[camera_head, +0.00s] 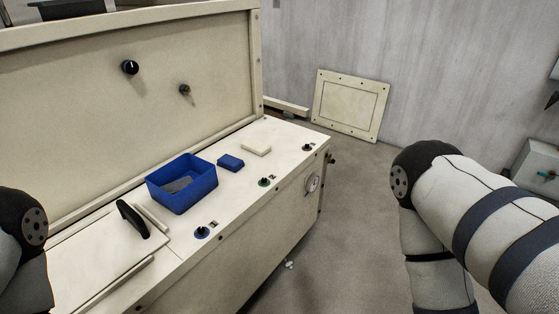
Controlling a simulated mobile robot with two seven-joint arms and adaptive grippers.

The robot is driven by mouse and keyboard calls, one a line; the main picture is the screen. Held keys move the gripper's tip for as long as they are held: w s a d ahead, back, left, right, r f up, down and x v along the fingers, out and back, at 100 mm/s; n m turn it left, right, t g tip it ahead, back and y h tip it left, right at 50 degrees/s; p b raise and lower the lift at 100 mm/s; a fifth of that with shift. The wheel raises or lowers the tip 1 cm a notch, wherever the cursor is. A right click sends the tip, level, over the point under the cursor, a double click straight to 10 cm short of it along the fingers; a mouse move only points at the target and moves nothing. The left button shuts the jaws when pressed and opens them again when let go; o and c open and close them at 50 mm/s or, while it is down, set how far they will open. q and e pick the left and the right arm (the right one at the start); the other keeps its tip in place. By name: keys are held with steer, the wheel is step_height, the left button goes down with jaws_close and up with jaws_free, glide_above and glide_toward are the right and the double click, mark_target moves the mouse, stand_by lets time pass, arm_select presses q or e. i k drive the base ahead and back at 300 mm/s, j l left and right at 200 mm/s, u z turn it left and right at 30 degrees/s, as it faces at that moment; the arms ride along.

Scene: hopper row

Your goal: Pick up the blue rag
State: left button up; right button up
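A small flat blue block-like piece (230,163), which looks like the folded blue rag, lies on the cream machine top (290,135). It sits just right of an open blue bin (182,198) and beside a cream folded piece (256,148). My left arm shows only at the left edge and my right arm fills the right side. Neither gripper is in the picture, so nothing shows near the blue piece.
The blue bin holds a grey item (176,185). A black handle (133,219) stands up from a lid at the front left. Several knobs (201,232) dot the top. A panel (350,104) leans on the wall. Open floor (355,200) lies right of the machine.

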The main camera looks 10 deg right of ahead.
mark_target(232, 163)
steer(key=i+l+u, duration=0.15)
steer(key=l, duration=0.2)
steer(key=i+l+u, duration=0.15)
steer(key=l, duration=0.2)
steer(key=i+l+u, duration=0.15)
steer(key=l, duration=0.2)
steer(key=i+l+u, duration=0.1)
steer(key=l, duration=0.25)
